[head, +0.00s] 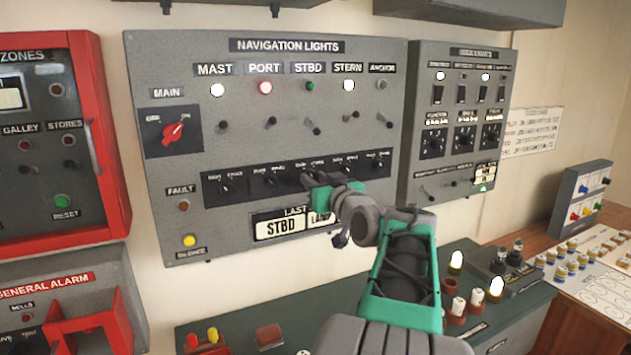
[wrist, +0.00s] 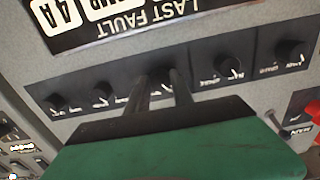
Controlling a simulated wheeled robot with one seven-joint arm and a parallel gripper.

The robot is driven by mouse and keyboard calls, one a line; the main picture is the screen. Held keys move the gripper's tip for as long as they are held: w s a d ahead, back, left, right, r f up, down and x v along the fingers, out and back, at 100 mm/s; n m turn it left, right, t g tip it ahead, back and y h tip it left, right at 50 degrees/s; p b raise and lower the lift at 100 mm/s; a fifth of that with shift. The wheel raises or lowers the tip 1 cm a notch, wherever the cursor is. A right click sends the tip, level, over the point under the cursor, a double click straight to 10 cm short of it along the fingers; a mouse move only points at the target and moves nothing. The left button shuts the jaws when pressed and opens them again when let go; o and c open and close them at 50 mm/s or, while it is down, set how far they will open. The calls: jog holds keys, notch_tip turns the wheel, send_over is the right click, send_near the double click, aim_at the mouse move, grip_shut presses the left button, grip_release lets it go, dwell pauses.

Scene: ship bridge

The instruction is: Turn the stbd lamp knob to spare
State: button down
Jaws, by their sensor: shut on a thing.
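The grey navigation lights panel (head: 260,130) has a row of small black lamp knobs low on its face. The third one, under the STBD column, is the stbd lamp knob (wrist: 160,74). My gripper (head: 308,180) reaches it from the lower right. In the wrist view, which shows the panel upside down, my two dark fingers (wrist: 160,88) are shut on either side of this knob. The STBD indicator (head: 310,86) is dark green, while the mast (head: 218,90), port and stern lamps look bright.
Neighbouring knobs, port (head: 270,181) and stern (head: 346,170), sit close on both sides. Toggle switches (head: 312,127) stick out above the row. The last fault display (head: 279,228) below reads STBD. A red main switch (head: 173,132) is at left. A console (head: 240,325) lies below.

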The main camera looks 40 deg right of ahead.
jog(key=shift+a+r+m, duration=0.1)
jog(key=shift+m, duration=6.7)
jog(key=c, duration=1.1)
grip_release()
